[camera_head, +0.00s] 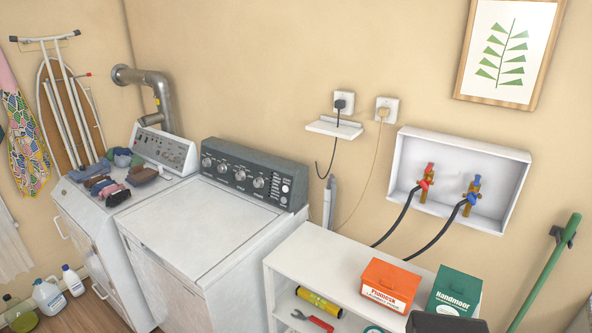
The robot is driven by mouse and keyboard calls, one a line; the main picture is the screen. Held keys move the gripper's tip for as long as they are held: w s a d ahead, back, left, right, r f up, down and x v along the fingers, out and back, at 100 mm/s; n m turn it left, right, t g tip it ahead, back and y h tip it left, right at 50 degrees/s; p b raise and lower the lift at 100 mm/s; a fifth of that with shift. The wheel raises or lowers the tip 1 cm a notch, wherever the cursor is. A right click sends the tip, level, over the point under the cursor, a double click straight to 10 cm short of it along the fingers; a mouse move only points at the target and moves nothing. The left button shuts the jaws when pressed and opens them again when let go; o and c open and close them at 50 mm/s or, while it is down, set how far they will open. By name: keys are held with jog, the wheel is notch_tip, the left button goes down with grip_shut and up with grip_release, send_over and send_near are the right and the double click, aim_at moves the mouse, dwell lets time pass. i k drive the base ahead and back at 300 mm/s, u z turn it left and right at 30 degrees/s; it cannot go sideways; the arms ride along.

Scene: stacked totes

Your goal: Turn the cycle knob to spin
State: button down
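A white top-loading washer (200,225) stands against the wall in the middle left. Its dark control panel (262,168) carries a row of round silver knobs, among them one at the left end (207,162), one near the middle (240,175) and one further right (259,182). Buttons and lights sit at the panel's right end. The lettering is too small to read, so I cannot tell which is the cycle knob or where it points. My gripper is not visible. A dark rounded shape at the bottom edge may be part of my arm.
A second white machine (72,215) with a light panel and socks on top stands left. A white shelf (325,250) right of the washer holds an orange box (388,287) and a green box (455,291). Bottles stand on the floor. The washer lid is clear.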

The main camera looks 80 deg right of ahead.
aim_at(240, 175)
jog(key=z, duration=2.2)
jog(key=k, duration=0.8)
jog(key=u, duration=0.1)
jog(key=i, duration=1.05)
jog(key=u, duration=0.4)
jog(key=i, duration=0.85)
jog(key=z, duration=0.15)
